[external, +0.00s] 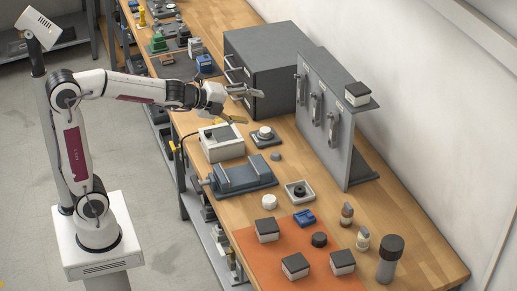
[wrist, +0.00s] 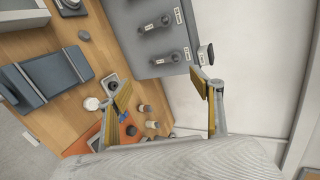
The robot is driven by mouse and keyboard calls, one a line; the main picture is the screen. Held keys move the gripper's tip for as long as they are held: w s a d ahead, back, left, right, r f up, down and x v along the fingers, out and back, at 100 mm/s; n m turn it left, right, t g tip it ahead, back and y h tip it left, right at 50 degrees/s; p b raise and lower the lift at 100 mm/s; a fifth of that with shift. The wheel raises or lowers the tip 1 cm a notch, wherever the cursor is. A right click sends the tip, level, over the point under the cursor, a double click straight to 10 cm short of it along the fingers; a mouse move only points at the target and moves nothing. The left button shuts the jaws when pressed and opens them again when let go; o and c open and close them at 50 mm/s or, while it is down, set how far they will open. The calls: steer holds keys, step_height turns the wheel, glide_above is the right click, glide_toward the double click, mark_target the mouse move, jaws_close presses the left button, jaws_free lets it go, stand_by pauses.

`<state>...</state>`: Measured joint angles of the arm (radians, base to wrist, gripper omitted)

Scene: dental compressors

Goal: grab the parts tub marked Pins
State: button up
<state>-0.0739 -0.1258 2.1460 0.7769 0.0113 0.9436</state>
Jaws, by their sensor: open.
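No label reading Pins is legible in either view, so I cannot tell which container is that tub. Small box-like containers with dark tops stand on and near the orange mat: one at the back left (external: 267,230), one at the front (external: 295,266) and one at the right (external: 342,262). A small blue container (external: 304,217) sits at the mat's back edge. My gripper (external: 250,107) is open and empty, raised over the bench in front of the dark grey cabinet. Its two spread fingers also show in the wrist view (wrist: 165,95).
A white box (external: 222,145), a blue-grey fixture (external: 242,176) and small bottles (external: 347,213) occupy the bench. A dark-capped cylinder (external: 389,262) stands right of the orange mat (external: 262,266).

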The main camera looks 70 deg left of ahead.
steer(key=w+d+f+m+h, duration=0.3)
steer(key=w+d+m+h, duration=0.25)
steer(key=w+m, duration=0.5)
steer(key=m+g+h, duration=0.7)
steer(key=m+g, duration=0.1)
steer(key=m, duration=1)
glide_above(269, 224)
steer(key=w+a, duration=0.3)
steer(key=w, duration=0.6)
step_height(269, 224, down, 17)
steer(key=s+f+m+g+h, duration=0.1)
steer(key=s+f+m+g, duration=0.2)
steer(key=s+f+m, duration=0.1)
steer(key=s+f+m+g+h, duration=0.1)
steer(key=s+f+m+g, duration=0.2)
steer(key=s+f, duration=0.1)
steer(key=shift+s+f+m, duration=0.3)
steer(key=shift+f+m, duration=0.05)
steer(key=shift+f, duration=0.1)
steer(key=shift+s+a+f, duration=0.15)
steer(key=shift+f, duration=0.05)
steer(key=shift+x, duration=1.3)
